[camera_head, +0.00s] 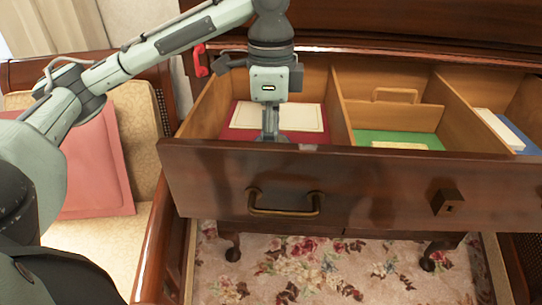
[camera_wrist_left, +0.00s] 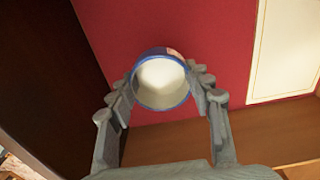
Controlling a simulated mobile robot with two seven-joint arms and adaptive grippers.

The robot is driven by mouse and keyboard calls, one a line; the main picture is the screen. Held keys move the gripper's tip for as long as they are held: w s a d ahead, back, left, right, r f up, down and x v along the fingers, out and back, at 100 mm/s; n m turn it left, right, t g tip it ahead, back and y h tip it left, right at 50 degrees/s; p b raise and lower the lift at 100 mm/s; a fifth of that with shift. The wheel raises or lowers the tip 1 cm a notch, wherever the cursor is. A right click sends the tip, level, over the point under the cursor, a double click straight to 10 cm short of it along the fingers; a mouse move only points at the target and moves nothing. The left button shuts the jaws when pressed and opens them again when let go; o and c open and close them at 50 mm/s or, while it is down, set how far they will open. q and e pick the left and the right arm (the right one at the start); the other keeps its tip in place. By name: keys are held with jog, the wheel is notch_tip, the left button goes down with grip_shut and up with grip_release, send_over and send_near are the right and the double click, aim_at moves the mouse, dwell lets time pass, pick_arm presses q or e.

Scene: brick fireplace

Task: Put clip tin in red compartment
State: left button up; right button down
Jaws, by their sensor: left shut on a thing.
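My left gripper (camera_head: 270,137) reaches down into the left compartment of the open drawer, whose floor is red (camera_head: 232,134). In the left wrist view, its fingers are shut on a round clip tin (camera_wrist_left: 160,82) with a pale face and a blue rim. The red floor (camera_wrist_left: 215,38) shows behind the tin; whether the tin touches it I cannot tell. In the head view the drawer front and gripper hide most or all of the tin. My right gripper is not in view.
A cream card or paper (camera_head: 280,116) lies on the red floor. The middle compartment has a green floor (camera_head: 398,138) and a wooden handled divider (camera_head: 395,97). The right compartment holds a book-like thing (camera_head: 497,130) on blue. The drawer front (camera_head: 340,190) stands close to my gripper.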

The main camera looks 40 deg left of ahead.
pick_arm(q)
jog(key=shift+f, duration=1.65)
jog(key=shift+f, duration=0.15)
jog(key=o, duration=0.9)
notch_tip(320, 180, up, 12)
